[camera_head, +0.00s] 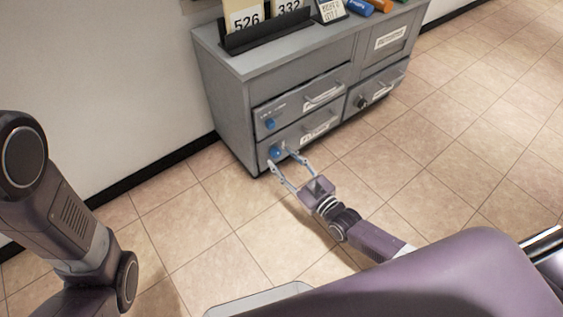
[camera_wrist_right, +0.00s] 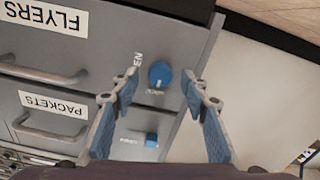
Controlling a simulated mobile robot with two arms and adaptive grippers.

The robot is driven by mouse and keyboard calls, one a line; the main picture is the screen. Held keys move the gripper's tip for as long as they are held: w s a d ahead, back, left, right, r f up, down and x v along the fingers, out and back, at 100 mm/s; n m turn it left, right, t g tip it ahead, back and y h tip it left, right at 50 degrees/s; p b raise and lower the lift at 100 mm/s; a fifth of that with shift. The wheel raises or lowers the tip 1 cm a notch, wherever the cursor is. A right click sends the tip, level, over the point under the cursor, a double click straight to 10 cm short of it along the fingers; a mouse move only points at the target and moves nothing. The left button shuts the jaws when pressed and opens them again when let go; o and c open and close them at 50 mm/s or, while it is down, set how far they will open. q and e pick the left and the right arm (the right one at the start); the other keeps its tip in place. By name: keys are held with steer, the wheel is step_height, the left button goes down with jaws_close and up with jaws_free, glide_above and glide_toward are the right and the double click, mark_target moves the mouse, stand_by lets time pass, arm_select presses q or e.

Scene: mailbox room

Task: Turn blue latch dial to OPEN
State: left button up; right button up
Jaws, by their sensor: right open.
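A round blue latch dial (camera_head: 276,151) sits on the lower left drawer (camera_head: 309,138) of the grey cabinet. In the right wrist view the dial (camera_wrist_right: 160,74) is on the drawer labelled FLYERS, with partly hidden lettering ending in "EN" beside it. My right gripper (camera_head: 281,157) is open in front of this dial. In the wrist view its two blue-padded fingers (camera_wrist_right: 159,82) stand on either side of the dial, with a gap on each side; contact is not visible. My left arm shows at the left of the head view, but its gripper is out of frame.
A second blue knob (camera_head: 270,123) is on the drawer above, labelled PACKETS (camera_wrist_right: 53,104). A dark lock (camera_head: 362,101) is on the right drawer. Number cards (camera_head: 247,18) and coloured rolls (camera_head: 360,7) stand on the cabinet top (camera_head: 284,52). The tiled floor (camera_head: 470,120) right is clear.

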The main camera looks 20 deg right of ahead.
steer(key=shift+w+a, duration=0.2)
steer(key=shift+w, duration=0.35)
steer(key=shift+c, duration=0.3)
jaws_close()
